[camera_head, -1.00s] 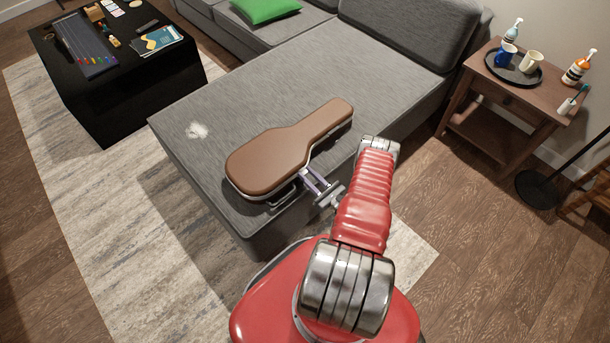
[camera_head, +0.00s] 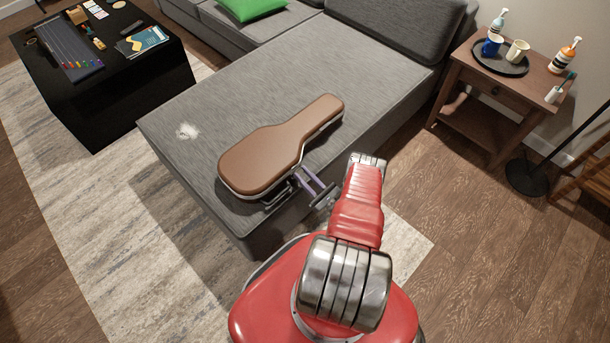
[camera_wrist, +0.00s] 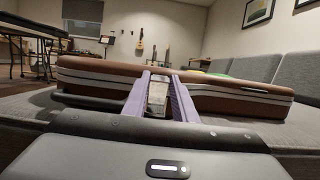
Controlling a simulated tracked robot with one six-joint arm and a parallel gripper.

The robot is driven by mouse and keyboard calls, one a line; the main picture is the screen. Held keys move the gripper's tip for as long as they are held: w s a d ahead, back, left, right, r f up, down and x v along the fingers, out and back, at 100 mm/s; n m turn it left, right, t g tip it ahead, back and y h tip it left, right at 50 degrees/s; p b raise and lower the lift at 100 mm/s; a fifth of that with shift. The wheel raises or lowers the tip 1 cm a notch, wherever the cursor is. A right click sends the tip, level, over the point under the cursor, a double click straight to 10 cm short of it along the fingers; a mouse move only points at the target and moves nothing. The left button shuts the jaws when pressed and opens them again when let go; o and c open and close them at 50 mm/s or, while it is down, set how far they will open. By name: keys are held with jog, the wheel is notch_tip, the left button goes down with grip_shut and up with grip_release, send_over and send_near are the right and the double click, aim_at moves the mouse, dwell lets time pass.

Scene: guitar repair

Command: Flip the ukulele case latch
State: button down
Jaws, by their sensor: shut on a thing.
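The brown ukulele case (camera_head: 270,158) lies flat and closed on the grey sofa, its long side facing me. In the wrist view the case (camera_wrist: 215,88) spans the middle of the picture, with a pale band along its side. A metal latch (camera_wrist: 157,95) shows on that side between my fingers. My gripper (camera_head: 304,180) is at the case's near side, its two purple fingers close around the latch. In the wrist view my gripper (camera_wrist: 158,88) is shut on the latch. The exact contact at the fingertips is hard to make out.
The sofa (camera_head: 215,108) has free room around the case. A black table (camera_head: 110,100) with tools stands at the upper left. A wooden side table (camera_head: 500,80) with a black tray, cups and bottles stands at the right, beside a black lamp stand (camera_head: 528,178).

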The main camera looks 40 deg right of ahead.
jog(key=c, duration=1.4)
grip_release()
jog(key=shift+c, duration=0.2)
jog(key=s+r+v, duration=0.1)
jog(key=r+v, duration=0.2)
jog(key=v, duration=1.3)
jog(key=shift+s, duration=0.2)
jog(key=shift+c, duration=0.4)
